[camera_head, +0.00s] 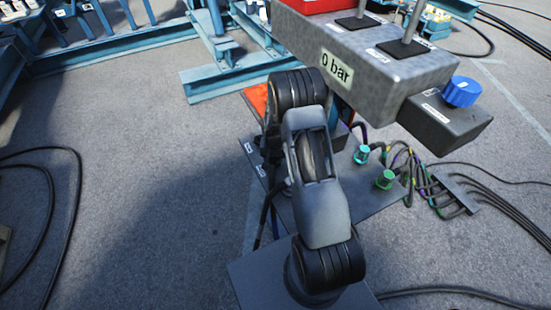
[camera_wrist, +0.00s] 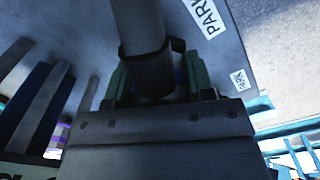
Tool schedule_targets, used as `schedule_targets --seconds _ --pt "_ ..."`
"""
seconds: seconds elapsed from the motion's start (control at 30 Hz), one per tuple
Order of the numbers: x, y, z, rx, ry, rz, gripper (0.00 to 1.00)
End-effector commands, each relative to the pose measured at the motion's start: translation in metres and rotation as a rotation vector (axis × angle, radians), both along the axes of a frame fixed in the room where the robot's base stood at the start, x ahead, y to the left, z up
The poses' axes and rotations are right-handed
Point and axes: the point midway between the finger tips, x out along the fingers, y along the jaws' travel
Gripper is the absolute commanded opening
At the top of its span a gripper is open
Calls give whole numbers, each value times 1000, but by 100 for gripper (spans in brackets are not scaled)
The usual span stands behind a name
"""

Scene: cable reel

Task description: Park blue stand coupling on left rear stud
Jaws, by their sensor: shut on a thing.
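In the wrist view my gripper (camera_wrist: 155,82) is shut around a dark cylindrical coupling body (camera_wrist: 140,30). A sliver of blue-violet shows beside it, between the greenish finger pads. The coupling's far end is out of sight. A grey plate (camera_wrist: 222,62) with a label reading "PARK", partly cut off, lies close beyond the fingers. In the head view my arm hides the gripper and the held coupling. A teal fitting (camera_head: 361,154) and a green fitting (camera_head: 386,179) stand on the grey panel to the right of my arm. I cannot make out the left rear stud.
A grey block (camera_head: 370,62) with a "0 bar" label and a blue knob (camera_head: 462,91) overhangs the panel at the upper right. Cables (camera_head: 455,192) run off to the right. Blue steel frames (camera_head: 215,80) stand at the back. The ground at left is mostly clear.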

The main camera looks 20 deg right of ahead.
Motion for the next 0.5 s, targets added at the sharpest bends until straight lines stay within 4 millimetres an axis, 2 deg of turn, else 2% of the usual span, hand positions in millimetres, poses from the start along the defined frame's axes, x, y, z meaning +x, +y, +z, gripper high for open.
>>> schedule_targets --seconds 0.23,0.27,0.5 --pt "0 0 -5 0 -1 0 6" --pt "0 0 -5 0 -1 0 51" --pt "0 0 -4 0 -1 0 74"
